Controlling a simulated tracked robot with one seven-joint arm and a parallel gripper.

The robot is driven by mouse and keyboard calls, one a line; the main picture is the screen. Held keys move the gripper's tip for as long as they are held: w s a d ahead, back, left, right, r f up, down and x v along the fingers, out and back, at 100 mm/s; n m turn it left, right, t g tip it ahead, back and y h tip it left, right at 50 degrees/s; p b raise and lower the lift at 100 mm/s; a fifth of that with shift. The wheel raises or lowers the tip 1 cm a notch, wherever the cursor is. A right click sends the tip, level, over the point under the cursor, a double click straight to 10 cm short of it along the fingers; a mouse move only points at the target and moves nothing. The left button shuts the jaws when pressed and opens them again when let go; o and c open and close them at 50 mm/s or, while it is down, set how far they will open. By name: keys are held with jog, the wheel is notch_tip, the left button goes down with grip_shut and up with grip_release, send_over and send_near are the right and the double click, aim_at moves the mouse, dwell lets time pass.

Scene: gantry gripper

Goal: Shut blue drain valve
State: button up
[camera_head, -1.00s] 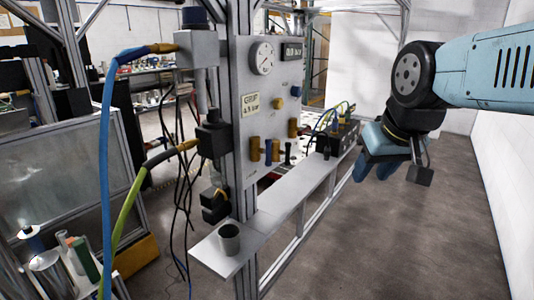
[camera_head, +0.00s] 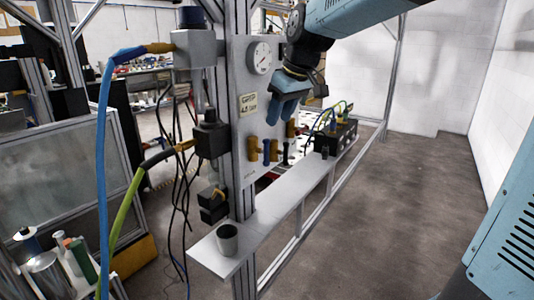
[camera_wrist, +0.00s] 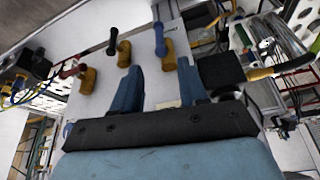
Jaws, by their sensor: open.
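The blue valve lever (camera_head: 266,151) is on the lower part of the grey panel, beside its brass body (camera_head: 253,148). In the wrist view the blue lever (camera_wrist: 160,40) stands out from its brass body (camera_wrist: 168,55), beyond the gap between my fingers. My gripper (camera_head: 285,112) is in front of the panel, above and to the right of the blue lever in the head view. Its two blue fingers (camera_wrist: 159,85) are apart and empty, not visibly touching any valve.
A darker lever (camera_wrist: 111,42) and a red lever (camera_wrist: 70,72) sit beside the blue one. A gauge (camera_head: 261,57) and a pressure label (camera_head: 248,104) are on the panel. A shelf (camera_head: 285,210) with a grey cup (camera_head: 227,240) juts out below. Open floor lies right.

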aim_at(268, 147)
jog(key=x, duration=1.3)
jog(key=shift+a+f, duration=0.15)
jog(key=shift+c, duration=0.4)
grip_shut()
